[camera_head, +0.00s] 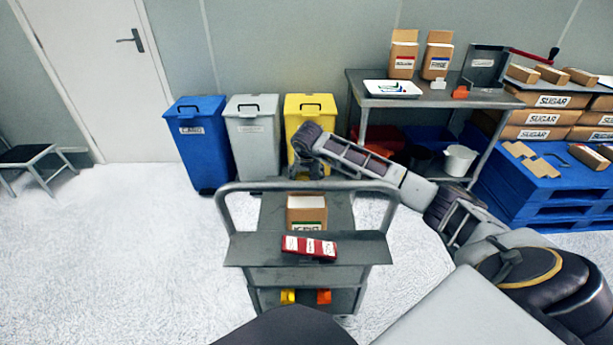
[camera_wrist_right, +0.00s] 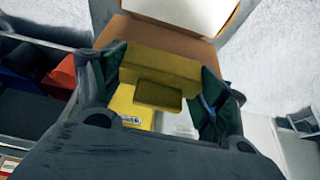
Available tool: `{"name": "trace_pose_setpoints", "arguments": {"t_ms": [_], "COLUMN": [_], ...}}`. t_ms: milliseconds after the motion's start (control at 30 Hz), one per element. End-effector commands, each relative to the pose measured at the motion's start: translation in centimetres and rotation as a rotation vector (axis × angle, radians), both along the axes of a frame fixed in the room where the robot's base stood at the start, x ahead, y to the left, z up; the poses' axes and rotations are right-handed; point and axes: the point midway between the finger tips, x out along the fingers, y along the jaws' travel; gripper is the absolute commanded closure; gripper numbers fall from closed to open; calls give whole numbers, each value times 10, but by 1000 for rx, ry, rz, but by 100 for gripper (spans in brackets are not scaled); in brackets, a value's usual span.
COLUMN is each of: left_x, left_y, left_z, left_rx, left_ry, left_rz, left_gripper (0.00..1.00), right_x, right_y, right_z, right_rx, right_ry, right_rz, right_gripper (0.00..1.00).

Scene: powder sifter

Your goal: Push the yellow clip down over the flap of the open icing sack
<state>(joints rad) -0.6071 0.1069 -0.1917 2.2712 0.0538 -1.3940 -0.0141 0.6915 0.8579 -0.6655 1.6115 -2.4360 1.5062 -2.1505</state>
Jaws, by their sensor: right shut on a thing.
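The icing sack (camera_head: 307,213) is a brown, box-shaped pack with a green-edged label, standing on the grey cart. Its top looks open, and a brown-and-white flap (camera_wrist_right: 175,40) shows in the right wrist view. My right gripper (camera_head: 306,172) is above the sack, at the end of the arm reaching in from the right. In the right wrist view its two dark fingers are shut on the yellow clip (camera_wrist_right: 158,72). The clip lies close in front of the flap; I cannot tell whether they touch. My left gripper is not in view.
The cart (camera_head: 240,248) has a tall rail and carries a red pack (camera_head: 309,246). Smaller yellow (camera_head: 288,297) and orange (camera_head: 323,297) pieces sit on its lower level. Blue, grey and yellow bins stand behind. A bench (camera_head: 440,98) and blue pallets (camera_head: 545,190) are at right.

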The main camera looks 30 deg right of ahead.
Motion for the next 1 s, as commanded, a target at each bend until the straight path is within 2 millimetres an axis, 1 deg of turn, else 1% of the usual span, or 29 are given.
{"name": "trace_pose_setpoints", "arguments": {"t_ms": [33, 67, 233, 267, 433, 467, 633, 667, 867, 1000], "left_x": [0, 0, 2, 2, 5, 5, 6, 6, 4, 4], "left_y": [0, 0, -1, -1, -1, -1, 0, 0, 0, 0], "left_z": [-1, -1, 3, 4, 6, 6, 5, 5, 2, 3], "left_rx": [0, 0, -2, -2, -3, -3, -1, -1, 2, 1], "left_ry": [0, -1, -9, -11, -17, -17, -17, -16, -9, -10], "left_rz": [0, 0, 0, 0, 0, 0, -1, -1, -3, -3], "left_gripper": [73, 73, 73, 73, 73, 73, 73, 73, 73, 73], "right_x": [-6, -6, -6, -6, -7, -6, -7, -6, -6, -6], "right_y": [3, 4, 4, 4, 4, 4, 4, 4, 3, 3], "right_z": [-16, -17, -18, -18, -19, -19, -19, -18, -16, -10], "right_rx": [4, 4, 6, 6, 7, 7, 5, 5, 4, 2], "right_ry": [27, 28, 29, 29, 30, 30, 30, 29, 25, 21], "right_rz": [3, 3, 2, 2, 3, 3, 3, 3, 2, 3], "right_gripper": [46, 48, 47, 50, 51, 24, 2, 0, 0, 0]}}
